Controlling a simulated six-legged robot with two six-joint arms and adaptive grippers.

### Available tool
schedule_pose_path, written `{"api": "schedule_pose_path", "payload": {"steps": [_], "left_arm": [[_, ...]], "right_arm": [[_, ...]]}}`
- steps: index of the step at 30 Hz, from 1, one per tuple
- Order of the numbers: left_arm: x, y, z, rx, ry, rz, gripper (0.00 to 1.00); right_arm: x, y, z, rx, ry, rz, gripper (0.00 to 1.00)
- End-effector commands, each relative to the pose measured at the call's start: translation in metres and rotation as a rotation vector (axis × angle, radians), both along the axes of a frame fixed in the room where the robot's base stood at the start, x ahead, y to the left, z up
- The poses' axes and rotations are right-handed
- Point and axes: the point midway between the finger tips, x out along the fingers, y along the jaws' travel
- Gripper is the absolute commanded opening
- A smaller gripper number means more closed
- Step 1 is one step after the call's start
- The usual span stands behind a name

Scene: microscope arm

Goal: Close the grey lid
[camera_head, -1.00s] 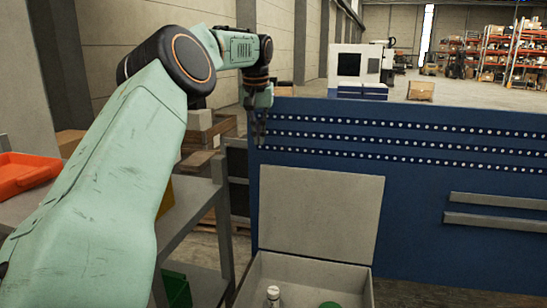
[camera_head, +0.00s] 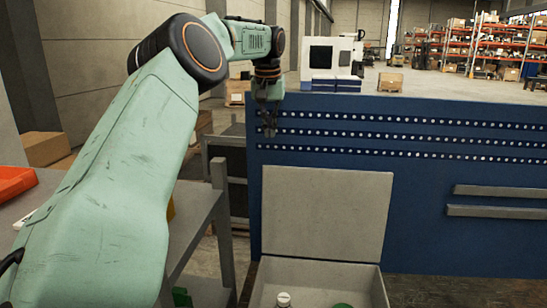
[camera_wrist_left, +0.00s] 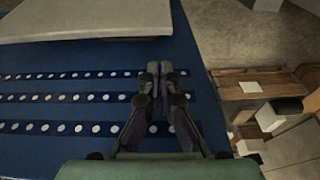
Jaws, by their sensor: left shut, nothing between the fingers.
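The grey lid (camera_head: 325,213) stands open and upright at the back of a grey box (camera_head: 320,268), in front of the blue panel. The lid's edge also shows at the top of the left wrist view (camera_wrist_left: 90,18). Inside the box are a white-capped item (camera_head: 283,299) and a green item (camera_head: 342,305), both cut off by the frame's bottom edge. My right gripper is not visible.
The blue panel (camera_head: 420,200) with rows of holes stands behind the box and carries two grey rails (camera_head: 500,191). A grey shelf unit (camera_head: 200,215) with an orange bin (camera_head: 14,182) is on the left. The space right of the lid is clear.

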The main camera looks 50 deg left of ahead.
Motion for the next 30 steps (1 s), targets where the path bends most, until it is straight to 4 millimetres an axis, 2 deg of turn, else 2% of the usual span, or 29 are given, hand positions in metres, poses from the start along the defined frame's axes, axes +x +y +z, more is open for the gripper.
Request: {"api": "schedule_pose_path", "payload": {"steps": [7,21,30], "left_arm": [[0.0,-0.001,-0.008,-0.002,0.002,0.004,0.0],[0.013,0.007,-0.082,-0.001,0.002,0.004,0.0],[0.017,0.011,-0.098,0.0,0.0,0.002,0.0]], "right_arm": [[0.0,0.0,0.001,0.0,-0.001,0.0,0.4],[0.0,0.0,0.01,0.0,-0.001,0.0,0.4],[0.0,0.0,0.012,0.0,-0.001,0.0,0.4]]}}
